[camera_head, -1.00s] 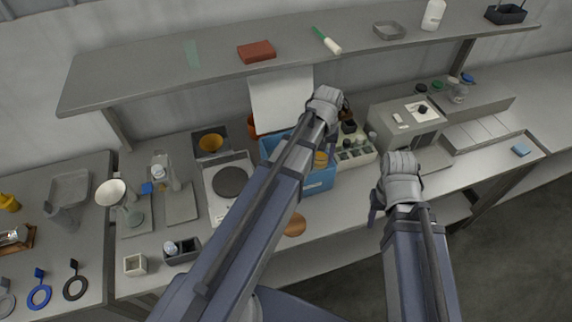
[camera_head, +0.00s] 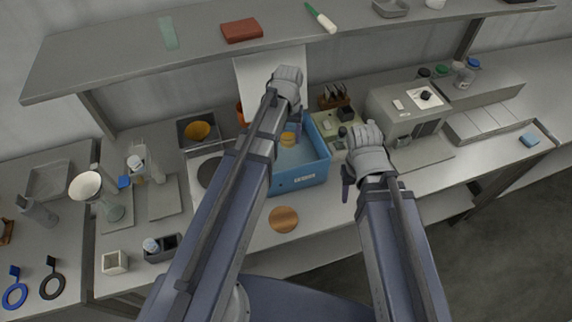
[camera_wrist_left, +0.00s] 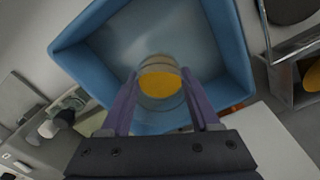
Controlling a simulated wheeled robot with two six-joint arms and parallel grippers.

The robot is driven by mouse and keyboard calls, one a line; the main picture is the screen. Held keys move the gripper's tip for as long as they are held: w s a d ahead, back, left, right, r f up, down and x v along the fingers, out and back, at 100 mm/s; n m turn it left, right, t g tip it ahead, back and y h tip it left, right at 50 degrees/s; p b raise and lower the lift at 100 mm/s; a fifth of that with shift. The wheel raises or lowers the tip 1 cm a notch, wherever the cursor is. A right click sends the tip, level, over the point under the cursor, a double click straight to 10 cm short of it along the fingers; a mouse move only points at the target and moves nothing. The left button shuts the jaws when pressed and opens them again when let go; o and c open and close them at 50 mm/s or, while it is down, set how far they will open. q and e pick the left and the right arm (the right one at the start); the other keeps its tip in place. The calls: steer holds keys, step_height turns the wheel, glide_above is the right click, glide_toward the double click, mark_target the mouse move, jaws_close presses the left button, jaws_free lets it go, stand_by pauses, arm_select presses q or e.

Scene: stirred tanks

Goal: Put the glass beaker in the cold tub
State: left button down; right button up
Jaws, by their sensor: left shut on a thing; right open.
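The glass beaker (camera_head: 288,138) with yellow-orange contents is at the blue tub, the cold tub (camera_head: 297,182). In the left wrist view, the beaker (camera_wrist_left: 160,84) shows against the inside of the blue tub (camera_wrist_left: 232,38). My left gripper (camera_wrist_left: 158,92) is shut on the beaker, one finger on each side. In the head view my left gripper (camera_head: 293,128) is over the back part of the tub. I cannot tell whether the beaker touches the tub floor. My right gripper (camera_head: 352,185) is open and empty, right of the tub.
A white upright panel (camera_head: 268,75) stands behind the tub. A rack of small bottles and a grey instrument (camera_head: 410,105) stand to the right. A round brown disc (camera_head: 284,219) lies in front of the tub. A shelf (camera_head: 120,55) runs above the bench.

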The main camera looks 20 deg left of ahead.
mark_target(288, 163)
arm_select(q)
steer(key=shift+w+f+m+b, duration=0.3)
steer(key=shift+f+b, duration=0.2)
steer(key=shift+f, duration=0.25)
steer(key=shift+s, duration=0.1)
arm_select(e)
steer(key=shift+f, duration=0.7)
arm_select(q)
step_height(288, 163, down, 10)
steer(key=b, duration=1)
steer(key=shift+f, duration=0.1)
arm_select(e)
step_height(288, 163, down, 10)
steer(key=shift+f, duration=0.15)
arm_select(q)
steer(key=shift+c, duration=0.6)
jaws_free()
